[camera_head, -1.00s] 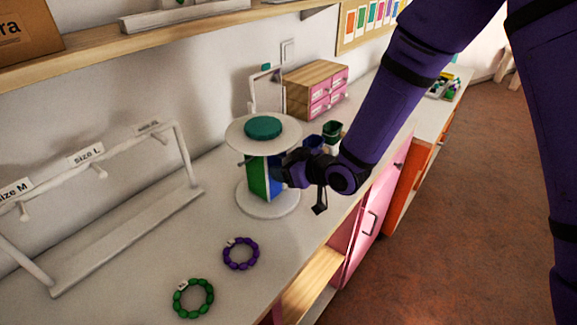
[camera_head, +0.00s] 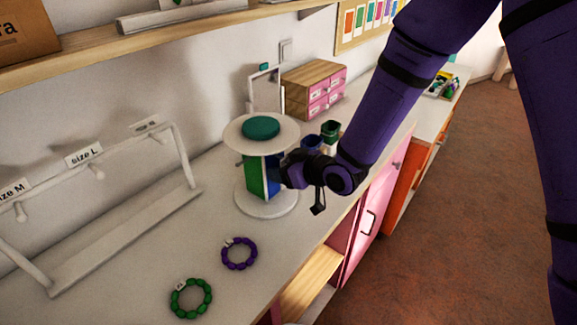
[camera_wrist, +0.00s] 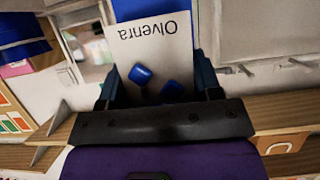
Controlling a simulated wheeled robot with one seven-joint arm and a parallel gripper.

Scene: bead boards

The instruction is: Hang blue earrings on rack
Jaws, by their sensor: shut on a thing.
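My gripper (camera_head: 296,170) is at the right side of a white round stand (camera_head: 268,206) with green and blue upright panels. This stand looks like the earring rack. In the wrist view my gripper (camera_wrist: 155,82) is shut on a white card (camera_wrist: 155,45) reading "Olvenra" upside down. Two blue earrings (camera_wrist: 141,75) show on the card near the fingers. A blue panel (camera_wrist: 140,9) shows just beyond the card. In the head view the card and earrings are hidden by the gripper. I cannot tell whether the card touches the stand.
A teal disc (camera_head: 261,127) lies on the stand's top. A white bracelet rack (camera_head: 130,240) with size labels is at left. A green bracelet (camera_head: 190,298) and a purple bracelet (camera_head: 239,253) lie in front. Cups (camera_head: 330,132) and a pink-drawer box (camera_head: 315,90) are behind.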

